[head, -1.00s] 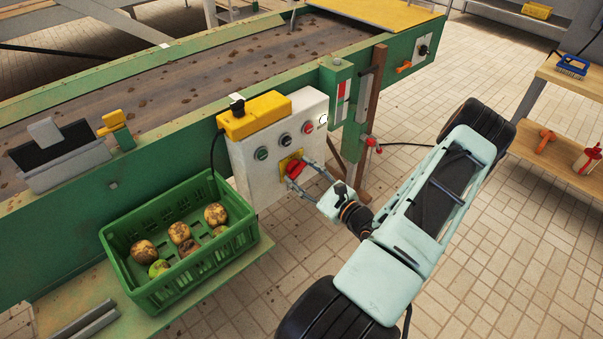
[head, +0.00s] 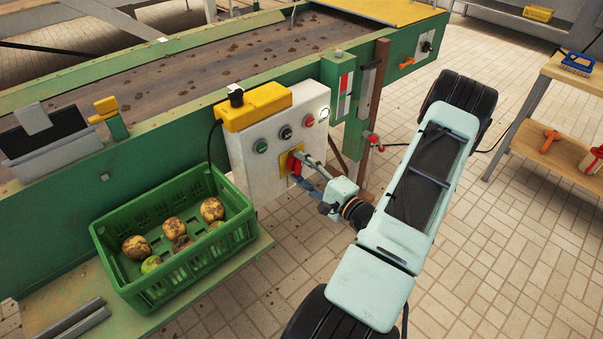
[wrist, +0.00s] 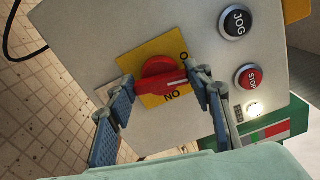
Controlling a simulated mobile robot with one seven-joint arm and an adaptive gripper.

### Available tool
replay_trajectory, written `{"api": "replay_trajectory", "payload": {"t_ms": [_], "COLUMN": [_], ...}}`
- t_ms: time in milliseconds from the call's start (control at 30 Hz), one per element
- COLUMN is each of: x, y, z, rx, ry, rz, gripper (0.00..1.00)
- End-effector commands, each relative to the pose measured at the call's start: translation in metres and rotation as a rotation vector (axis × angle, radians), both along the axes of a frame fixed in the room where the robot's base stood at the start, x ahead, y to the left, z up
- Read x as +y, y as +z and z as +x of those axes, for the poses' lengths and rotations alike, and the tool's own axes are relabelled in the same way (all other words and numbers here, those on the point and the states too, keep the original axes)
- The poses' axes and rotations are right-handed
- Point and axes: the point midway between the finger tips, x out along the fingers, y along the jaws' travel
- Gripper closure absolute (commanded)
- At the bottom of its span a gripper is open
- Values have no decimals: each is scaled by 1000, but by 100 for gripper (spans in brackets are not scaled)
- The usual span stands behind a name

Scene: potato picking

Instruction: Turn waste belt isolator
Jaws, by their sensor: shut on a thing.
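The isolator is a red rotary knob (head: 293,163) on a yellow plate (head: 284,169), low on the front of the white control box (head: 250,180). In the wrist view the red knob (wrist: 158,68) sits on its yellow plate (wrist: 129,62), which has "ON" lettering below the handle and part of another label above right. My gripper (wrist: 162,88) has one finger at each end of the knob's handle and is shut on it; the head view also shows my gripper (head: 299,166) at the knob. The fingers hide part of the plate and its labels.
Above the knob are several buttons, including JOG (wrist: 235,21) and STOP (wrist: 248,77), and a lit white lamp (head: 324,113). A green crate (head: 180,268) of potatoes stands left of the box. A post (head: 374,110) with a red fitting stands to the right.

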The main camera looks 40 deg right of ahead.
Motion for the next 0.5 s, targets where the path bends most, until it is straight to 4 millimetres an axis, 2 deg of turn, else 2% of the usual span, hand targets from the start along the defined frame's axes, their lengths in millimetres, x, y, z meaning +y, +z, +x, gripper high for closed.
{"api": "replay_trajectory", "payload": {"t_ms": [200, 500], "x": [-1, -1], "y": [-3, -2], "z": [0, -1], "rx": [-8, -14], "ry": [-2, -3], "rz": [-123, -200], "gripper": [78, 78]}}
